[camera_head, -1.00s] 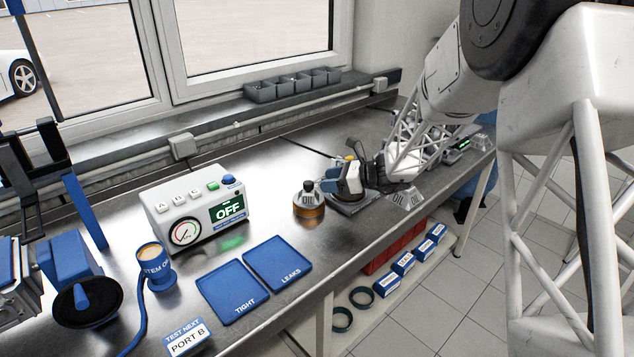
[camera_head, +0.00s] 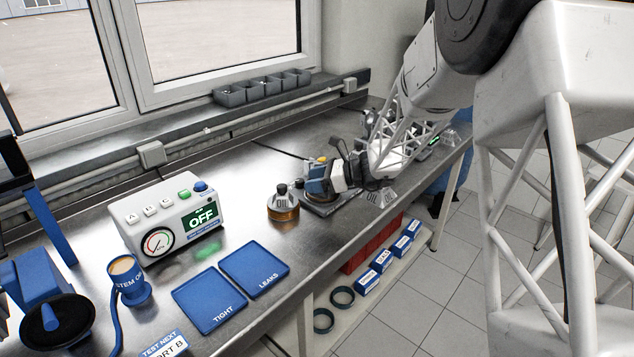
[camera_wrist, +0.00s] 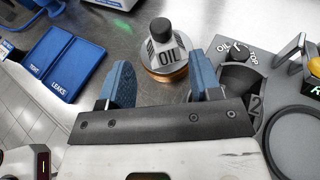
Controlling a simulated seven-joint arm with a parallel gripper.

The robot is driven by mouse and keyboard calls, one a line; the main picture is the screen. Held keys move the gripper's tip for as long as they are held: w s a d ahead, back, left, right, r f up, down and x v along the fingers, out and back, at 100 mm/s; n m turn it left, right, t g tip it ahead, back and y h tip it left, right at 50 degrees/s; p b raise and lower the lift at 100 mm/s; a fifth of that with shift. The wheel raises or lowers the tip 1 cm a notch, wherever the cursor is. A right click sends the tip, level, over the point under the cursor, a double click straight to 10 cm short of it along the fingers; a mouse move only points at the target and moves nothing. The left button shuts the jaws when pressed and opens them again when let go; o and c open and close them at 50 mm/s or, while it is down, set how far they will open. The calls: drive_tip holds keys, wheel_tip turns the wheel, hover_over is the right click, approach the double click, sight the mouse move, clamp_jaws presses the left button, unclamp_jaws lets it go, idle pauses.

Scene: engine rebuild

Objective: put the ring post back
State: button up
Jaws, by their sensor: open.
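I cannot make out a part that is clearly the ring post. My gripper (camera_head: 314,184) is low over the far part of the bench, and its blue fingers show apart in the wrist view (camera_wrist: 163,70). Nothing is held between them. The same bottle (camera_head: 284,203) is left of my gripper in the head view. A grey station (camera_wrist: 258,72) with a knob marked OIL and TOP lies beside the right finger, which partly hides it.
Blue trays marked TIGHT (camera_head: 209,299) and LEAKS (camera_head: 254,269) lie nearer on the bench. A white tester (camera_head: 165,222) reading OFF and a blue cup (camera_head: 131,286) stand to the left. Open grey bins (camera_head: 262,87) line the sill. Bare bench lies behind the bottle.

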drive_tip(key=shift+s, duration=0.1)
drive_tip(key=s+d+r+n+h, duration=0.3)
drive_tip(key=s+d+n+h, duration=0.2)
drive_tip(key=s, duration=1)
drive_tip(key=s+d+r+n+h, duration=0.4)
drive_tip(key=s+n, duration=0.4)
drive_tip(key=s, duration=0.7)
drive_tip(key=s+d+r+n+h, duration=0.4)
drive_tip(key=s+d+n+h, duration=0.1)
drive_tip(key=s, duration=1)
drive_tip(key=shift+s+d+n+h, duration=0.3)
drive_tip(key=shift+d+n, duration=0.5)
drive_tip(key=shift+n, duration=0.2)
